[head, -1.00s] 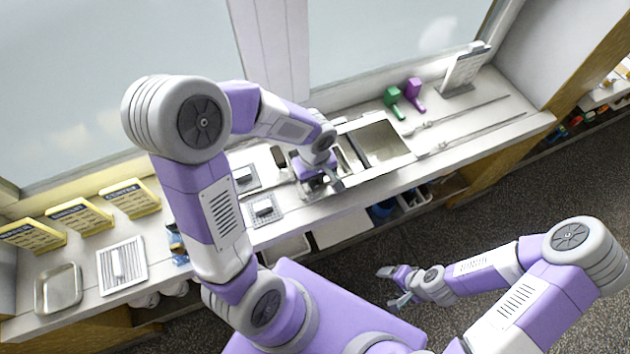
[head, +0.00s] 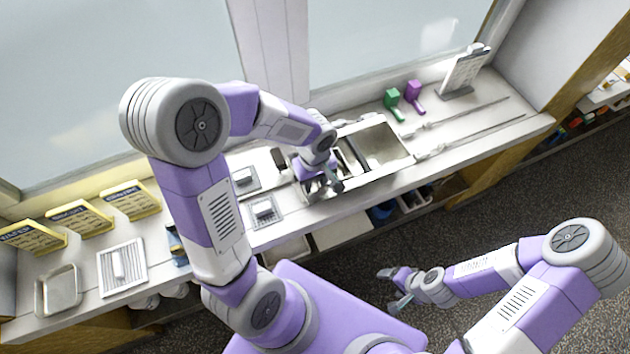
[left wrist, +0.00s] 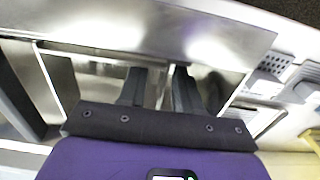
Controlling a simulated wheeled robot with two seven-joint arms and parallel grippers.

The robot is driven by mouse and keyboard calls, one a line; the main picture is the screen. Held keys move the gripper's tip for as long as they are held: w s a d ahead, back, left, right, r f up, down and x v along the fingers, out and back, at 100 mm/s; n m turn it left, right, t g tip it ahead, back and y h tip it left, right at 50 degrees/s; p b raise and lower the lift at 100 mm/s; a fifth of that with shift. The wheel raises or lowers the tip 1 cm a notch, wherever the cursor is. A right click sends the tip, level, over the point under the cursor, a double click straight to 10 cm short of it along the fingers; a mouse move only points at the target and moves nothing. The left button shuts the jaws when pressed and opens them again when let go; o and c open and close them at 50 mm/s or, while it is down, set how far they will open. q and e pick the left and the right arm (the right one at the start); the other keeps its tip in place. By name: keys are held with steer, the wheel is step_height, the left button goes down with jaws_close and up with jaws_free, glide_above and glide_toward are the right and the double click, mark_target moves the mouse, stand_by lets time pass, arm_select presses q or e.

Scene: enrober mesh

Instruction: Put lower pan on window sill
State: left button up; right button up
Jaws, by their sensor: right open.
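A steel machine with an open rectangular basin (head: 382,143) stands on the counter. My left gripper (head: 325,188) is low at its left end, near the front edge. In the left wrist view its two dark fingers (left wrist: 158,85) point down over shiny metal, spread apart, with a metal part showing between and beyond them; contact cannot be told. The lower pan cannot be picked out with certainty among the metal parts there. The window sill (head: 85,190) runs along the back under the glass. My right gripper (head: 396,290) is open and empty, over the floor away from the counter.
Green (head: 393,101) and purple (head: 413,95) scoop-like items and a sign (head: 466,70) stand at the back right, with long rods (head: 470,133) in front. Yellow card holders (head: 130,200), a mesh grid (head: 122,267) and a shallow metal tray (head: 58,290) are at the left.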

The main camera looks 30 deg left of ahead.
arm_select(q)
step_height(320, 180, up, 11)
steer(key=shift+r+p, duration=0.2)
steer(key=shift+p, duration=1.05)
